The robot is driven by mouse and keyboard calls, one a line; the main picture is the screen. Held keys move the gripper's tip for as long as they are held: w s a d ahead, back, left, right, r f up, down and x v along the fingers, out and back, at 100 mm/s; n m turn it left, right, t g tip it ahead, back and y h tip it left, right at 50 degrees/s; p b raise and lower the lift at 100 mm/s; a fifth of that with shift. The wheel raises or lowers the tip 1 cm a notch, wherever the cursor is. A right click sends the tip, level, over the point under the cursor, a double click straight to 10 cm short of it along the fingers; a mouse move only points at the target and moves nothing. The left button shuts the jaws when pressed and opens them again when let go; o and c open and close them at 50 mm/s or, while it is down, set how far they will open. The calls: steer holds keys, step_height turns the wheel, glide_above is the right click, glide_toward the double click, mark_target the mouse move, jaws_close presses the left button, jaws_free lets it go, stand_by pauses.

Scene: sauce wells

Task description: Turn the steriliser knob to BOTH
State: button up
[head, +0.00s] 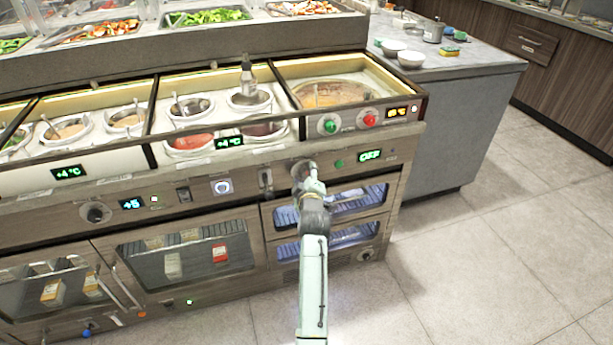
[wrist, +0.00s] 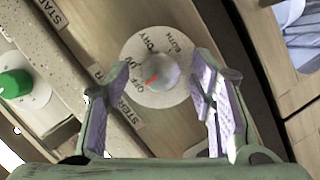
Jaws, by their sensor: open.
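The steriliser knob (wrist: 157,76) is a pale round knob with a red pointer mark, on a white dial (wrist: 172,100) printed with OFF, DRY and BOTH. A further label is partly covered by a finger. My gripper (wrist: 162,72) is open, with one finger on each side of the knob; contact is not clear. In the head view my gripper (head: 312,182) is at the steriliser's front panel and mostly hides the knob. The steriliser's green display (head: 370,156) reads OFF.
The blue-lit steriliser cabinet (head: 375,196) is below the panel. Above are green (head: 330,126) and red (head: 369,119) knobs and the sauce wells. Open floor (head: 480,255) lies to the right.

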steer(key=shift+c, duration=0.5)
steer(key=c, duration=1)
